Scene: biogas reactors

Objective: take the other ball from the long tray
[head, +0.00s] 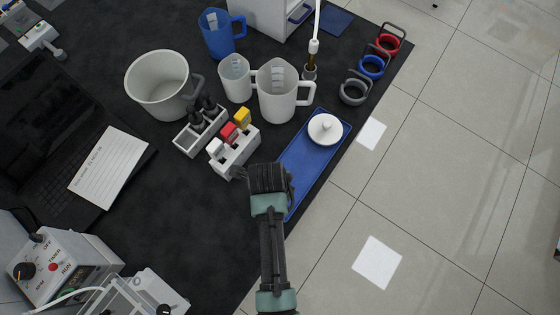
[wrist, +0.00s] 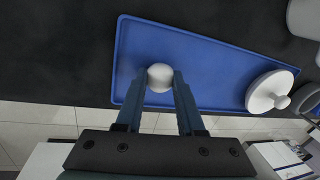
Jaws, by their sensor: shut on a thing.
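The long blue tray (head: 304,162) lies near the right edge of the dark bench, and it fills the middle of the wrist view (wrist: 200,60). A white ball (wrist: 160,76) is at the tray's left end in the wrist view. My gripper (wrist: 160,86) is shut on the ball, with one finger on each side of it. I cannot tell whether the ball still touches the tray. In the head view my gripper (head: 270,178) is over the tray's near end and hides the ball. A white round lid with a knob (head: 325,129) sits at the tray's far end.
A white rack with red, yellow and white pieces (head: 234,150) stands close left of my gripper. White jugs (head: 282,95) stand beyond it. Several ringed holders (head: 355,91) line the right bench edge. The floor (head: 440,190) is beyond that edge.

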